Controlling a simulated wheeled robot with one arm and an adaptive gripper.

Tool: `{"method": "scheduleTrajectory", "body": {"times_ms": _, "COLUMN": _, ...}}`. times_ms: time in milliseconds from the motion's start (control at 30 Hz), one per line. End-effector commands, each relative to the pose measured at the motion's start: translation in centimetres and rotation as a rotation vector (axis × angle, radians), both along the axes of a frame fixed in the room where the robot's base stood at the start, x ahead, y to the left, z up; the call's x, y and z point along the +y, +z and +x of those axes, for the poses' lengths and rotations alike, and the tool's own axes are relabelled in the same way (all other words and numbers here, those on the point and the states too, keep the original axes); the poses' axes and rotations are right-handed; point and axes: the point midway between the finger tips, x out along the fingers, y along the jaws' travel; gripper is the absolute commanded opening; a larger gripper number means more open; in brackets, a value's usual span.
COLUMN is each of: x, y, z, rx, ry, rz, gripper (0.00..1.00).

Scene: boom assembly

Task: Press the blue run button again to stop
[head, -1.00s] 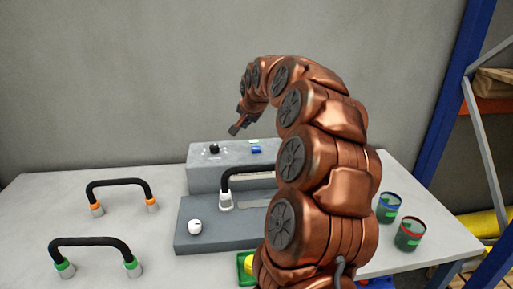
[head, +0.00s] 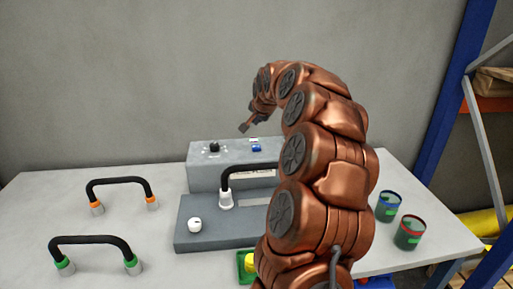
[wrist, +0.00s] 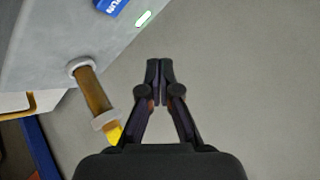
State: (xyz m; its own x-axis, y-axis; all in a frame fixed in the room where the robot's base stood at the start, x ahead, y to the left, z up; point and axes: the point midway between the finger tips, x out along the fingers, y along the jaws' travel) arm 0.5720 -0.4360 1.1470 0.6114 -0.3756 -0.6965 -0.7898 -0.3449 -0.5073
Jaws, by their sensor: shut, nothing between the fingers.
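The blue run button (head: 257,149) sits on top of the grey box (head: 215,176) at the back of the table. In the wrist view the blue button (wrist: 112,7) is cut off by the top edge, with part of its lettering showing. A small green light (wrist: 144,18) glows beside it. My gripper (head: 243,127) is above the box, up and to the left of the button, and apart from it. In the wrist view my gripper (wrist: 160,64) has its fingertips together and holds nothing.
A black knob (head: 214,147) stands on the box left of the button. A black hose (head: 250,170) and a white knob (head: 195,225) are in front. Two more hoses, with orange ends (head: 120,183) and green ends (head: 95,242), stand at left. Two cans (head: 388,207) (head: 410,233) are at right.

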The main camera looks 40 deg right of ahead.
Motion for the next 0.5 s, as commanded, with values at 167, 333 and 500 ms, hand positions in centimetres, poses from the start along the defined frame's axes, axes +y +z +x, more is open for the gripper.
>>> {"method": "scheduleTrajectory", "body": {"times_ms": 167, "x": 0.0, "y": -2.3, "z": -0.1, "rx": 0.004, "ry": 0.000, "rz": 0.002, "gripper": 0.00}}
{"method": "scheduleTrajectory", "body": {"times_ms": 333, "x": 0.0, "y": -4.2, "z": 0.0, "rx": 0.000, "ry": 0.001, "rz": 0.001, "gripper": 0.00}}
{"method": "scheduleTrajectory", "body": {"times_ms": 500, "x": 0.0, "y": -6.5, "z": 0.0, "rx": 0.001, "ry": 0.000, "rz": 0.001, "gripper": 0.00}}
